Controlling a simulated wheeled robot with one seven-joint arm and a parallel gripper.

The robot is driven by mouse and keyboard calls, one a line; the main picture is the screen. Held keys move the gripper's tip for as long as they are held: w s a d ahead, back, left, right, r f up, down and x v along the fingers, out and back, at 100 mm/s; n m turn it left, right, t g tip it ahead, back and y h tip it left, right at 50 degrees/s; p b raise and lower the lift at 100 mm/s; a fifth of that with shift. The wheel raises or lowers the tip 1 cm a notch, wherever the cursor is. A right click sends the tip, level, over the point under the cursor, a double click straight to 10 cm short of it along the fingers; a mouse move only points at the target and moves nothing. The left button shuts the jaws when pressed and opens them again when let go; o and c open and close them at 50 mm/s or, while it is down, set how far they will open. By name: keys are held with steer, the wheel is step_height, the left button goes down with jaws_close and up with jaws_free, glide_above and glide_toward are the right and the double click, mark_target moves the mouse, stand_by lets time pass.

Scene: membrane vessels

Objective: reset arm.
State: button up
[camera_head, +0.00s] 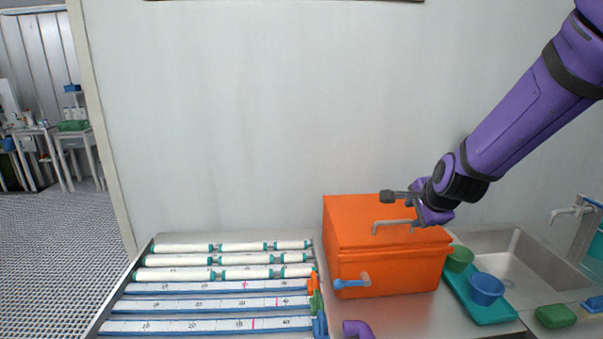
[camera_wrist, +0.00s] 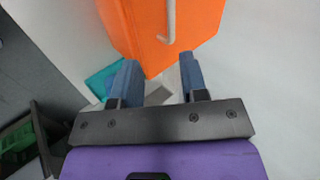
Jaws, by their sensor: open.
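My purple arm reaches in from the upper right in the head view. My gripper (camera_head: 400,197) is in front of the lid of an orange box (camera_head: 385,262), near the grey bar handle on it. In the wrist view my gripper (camera_wrist: 158,80) has its two blue-grey fingers spread apart with nothing between them. The orange box (camera_wrist: 190,20) and its pale handle (camera_wrist: 170,20) show beyond the fingers. I cannot tell whether the gripper touches the handle, but the fingers are not around it.
A blue lever (camera_head: 352,283) sticks out of the box front.

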steer(key=s+r+n+g, duration=0.1)
steer(key=s+r+n, duration=0.3)
steer(key=s, duration=0.5)
steer(key=s+r+n+g, duration=0.1)
steer(key=s+r+n, duration=0.4)
steer(key=s+n, duration=0.2)
steer(key=s+r+n+g, duration=0.1)
steer(key=s+r+n, duration=0.3)
steer(key=s, duration=0.7)
steer(key=shift+s+a+r+n, duration=0.35)
steer(key=shift+s+n, duration=0.05)
steer(key=shift+n, duration=0.5)
